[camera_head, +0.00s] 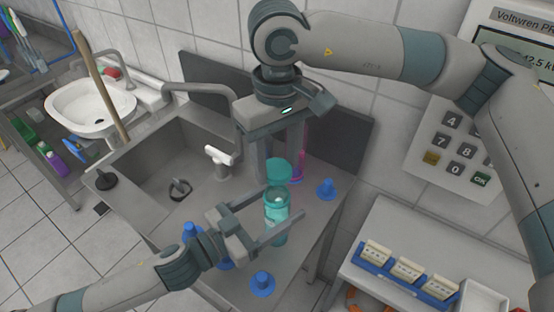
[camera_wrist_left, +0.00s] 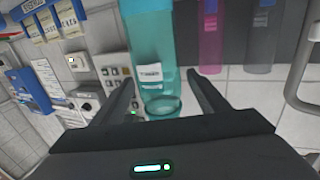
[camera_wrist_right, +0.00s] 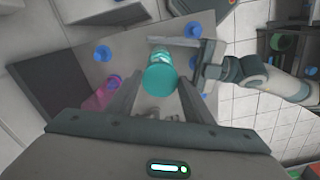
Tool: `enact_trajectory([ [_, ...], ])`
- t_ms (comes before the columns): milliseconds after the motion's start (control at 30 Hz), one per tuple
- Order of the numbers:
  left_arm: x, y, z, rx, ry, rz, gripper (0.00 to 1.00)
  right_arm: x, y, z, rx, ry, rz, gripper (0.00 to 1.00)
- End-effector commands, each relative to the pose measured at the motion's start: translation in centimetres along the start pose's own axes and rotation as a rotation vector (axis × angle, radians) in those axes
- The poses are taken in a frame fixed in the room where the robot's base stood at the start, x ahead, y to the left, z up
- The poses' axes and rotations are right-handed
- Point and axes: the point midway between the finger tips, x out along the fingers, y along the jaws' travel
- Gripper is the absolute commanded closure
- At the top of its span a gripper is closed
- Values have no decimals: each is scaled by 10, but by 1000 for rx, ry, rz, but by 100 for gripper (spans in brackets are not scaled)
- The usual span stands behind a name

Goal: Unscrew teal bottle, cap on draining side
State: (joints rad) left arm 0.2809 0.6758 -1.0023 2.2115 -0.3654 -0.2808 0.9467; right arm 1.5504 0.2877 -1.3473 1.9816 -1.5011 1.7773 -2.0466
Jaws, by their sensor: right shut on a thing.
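The teal bottle (camera_head: 277,212) stands upright on the grey metal worktop. Its teal cap (camera_head: 278,171) is between the fingers of my right gripper (camera_head: 278,162), which reaches down from above and is shut on it. The cap (camera_wrist_right: 160,80) also shows over the bottle in the right wrist view. It looks slightly above the bottle, but I cannot tell whether they touch. My left gripper (camera_head: 282,208) is open, with its fingers on either side of the bottle. The left wrist view shows the bottle's labelled side (camera_wrist_left: 150,72) between its fingers, with a gap on the right.
A magenta bottle (camera_head: 298,162) stands close behind. Several blue stands (camera_head: 326,189) are on the worktop, some near my left gripper. The sink (camera_head: 175,165) with its tap lies to the left. A keypad (camera_head: 462,145) is on the right; a tray bench (camera_head: 400,238) stands below it.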

Motion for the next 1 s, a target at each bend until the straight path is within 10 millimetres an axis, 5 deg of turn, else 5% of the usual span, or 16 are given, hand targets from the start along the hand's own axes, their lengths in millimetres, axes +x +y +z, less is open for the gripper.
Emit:
enact_trajectory([
  [467,-16,0,3,0,-1,-1,32,8,0,0,0,0,0,80],
  [1000,-101,0,4,-2,-3,-1,32,40,0,0,0,0,0,80],
])
